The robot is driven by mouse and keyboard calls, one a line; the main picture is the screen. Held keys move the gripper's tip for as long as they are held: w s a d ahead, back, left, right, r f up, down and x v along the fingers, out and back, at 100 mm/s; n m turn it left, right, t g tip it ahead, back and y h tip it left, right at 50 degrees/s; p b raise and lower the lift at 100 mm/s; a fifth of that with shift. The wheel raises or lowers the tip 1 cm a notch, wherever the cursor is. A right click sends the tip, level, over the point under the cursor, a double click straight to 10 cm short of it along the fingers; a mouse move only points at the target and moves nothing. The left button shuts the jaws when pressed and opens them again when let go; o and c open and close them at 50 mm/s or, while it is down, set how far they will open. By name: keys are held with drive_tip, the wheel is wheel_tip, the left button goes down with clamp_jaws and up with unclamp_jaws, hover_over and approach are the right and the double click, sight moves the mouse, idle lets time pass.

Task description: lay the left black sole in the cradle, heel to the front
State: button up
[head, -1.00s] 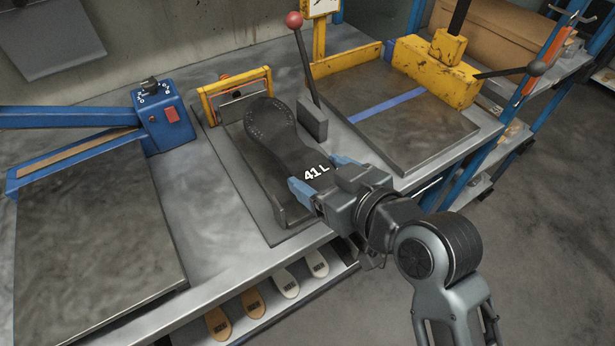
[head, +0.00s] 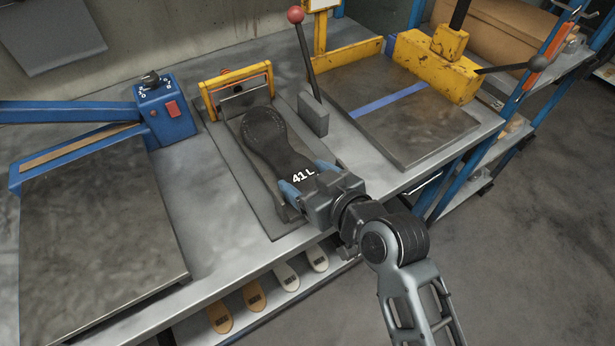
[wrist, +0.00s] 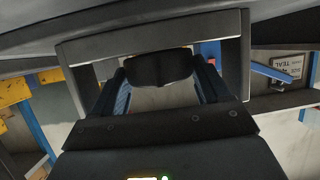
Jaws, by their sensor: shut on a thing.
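The black sole (head: 268,143), marked "41 L", lies lengthwise over the grey cradle (head: 240,165) in the head view. Its broad, dotted end points to the back, close to the yellow frame. Its marked narrower end is at the front, between the blue fingertips of my gripper (head: 305,178). My gripper is shut on that end from both sides. In the wrist view the dark end of the sole (wrist: 160,68) shows between the fingers (wrist: 160,90). The sole looks low and near level over the cradle; whether it touches the bed along its length I cannot tell.
A yellow frame (head: 237,90) stands at the cradle's back. A red-knobbed lever (head: 305,60) and a grey block (head: 313,115) stand right of it. A blue control box (head: 165,113) is at left, a yellow-clamped plate (head: 410,120) at right. Several small soles (head: 253,296) lie on a shelf below.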

drive_tip(key=o, duration=0.9)
drive_tip(key=shift+r, duration=0.1)
drive_tip(key=v, duration=1.2)
drive_tip(key=shift+b, duration=0.45)
drive_tip(key=s+d+f+m+t+h, duration=0.1)
drive_tip(key=s+d+f+m+h, duration=0.15)
drive_tip(key=s+d, duration=0.4)
drive_tip(key=s+d+f+m+t+h, duration=0.2)
drive_tip(key=s+d+m+h, duration=0.1)
drive_tip(key=s+d, duration=0.3)
drive_tip(key=s+d+r+h, duration=0.1)
drive_tip(key=s+r, duration=0.1)
drive_tip(key=s, duration=0.3)
drive_tip(key=s+d+r+m+h, duration=0.1)
drive_tip(key=s+r, duration=0.1)
drive_tip(key=s, duration=0.3)
drive_tip(key=s+d+r+m+t+h, duration=0.1)
drive_tip(key=s+r, duration=0.1)
drive_tip(key=s, duration=0.4)
drive_tip(key=shift+d+r, duration=0.25)
drive_tip(key=shift+r, duration=0.15)
